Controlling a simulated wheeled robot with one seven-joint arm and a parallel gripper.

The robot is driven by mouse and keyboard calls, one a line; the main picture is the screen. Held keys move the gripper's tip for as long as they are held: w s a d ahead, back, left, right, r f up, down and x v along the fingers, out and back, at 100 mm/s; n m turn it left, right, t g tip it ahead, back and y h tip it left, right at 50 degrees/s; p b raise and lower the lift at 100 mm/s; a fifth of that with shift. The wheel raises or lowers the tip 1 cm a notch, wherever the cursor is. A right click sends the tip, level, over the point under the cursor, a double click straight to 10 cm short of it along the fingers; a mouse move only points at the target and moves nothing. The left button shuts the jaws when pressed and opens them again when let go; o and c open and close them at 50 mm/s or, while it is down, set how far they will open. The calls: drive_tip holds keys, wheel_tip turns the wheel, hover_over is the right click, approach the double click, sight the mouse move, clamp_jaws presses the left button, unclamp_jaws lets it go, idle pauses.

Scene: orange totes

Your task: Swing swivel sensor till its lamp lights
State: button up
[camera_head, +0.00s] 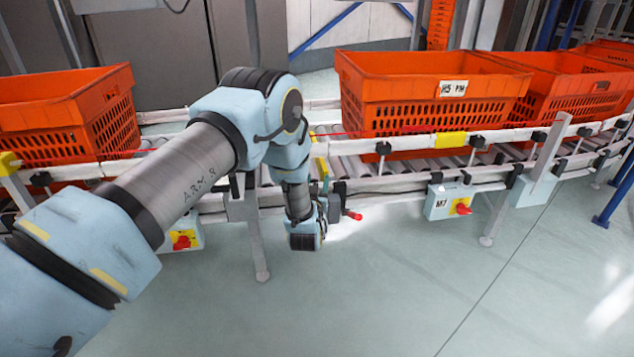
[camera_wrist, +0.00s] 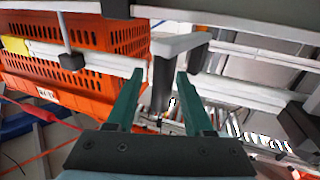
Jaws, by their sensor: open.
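My gripper (camera_wrist: 160,75) is open in the wrist view, its two green fingers apart. A dark upright block (camera_wrist: 162,84), which looks like the swivel sensor, stands between or just beyond the fingertips under a pale bracket (camera_wrist: 181,44). I cannot tell whether either finger touches it. In the head view my gripper is mostly hidden behind my wrist, low beside the conveyor's near rail. A dark part (camera_head: 338,193) shows just right of the wrist there. I cannot make out a lit lamp in either view.
Orange totes, one at left (camera_head: 70,115) and one labelled at right (camera_head: 420,100), stand on the roller conveyor (camera_head: 400,160). A grey box with a red knob (camera_head: 449,202) hangs from the near rail, right of my wrist. The floor (camera_head: 400,290) in front is clear.

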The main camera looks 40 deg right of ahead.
clamp_jaws()
idle(0.5)
idle(1.0)
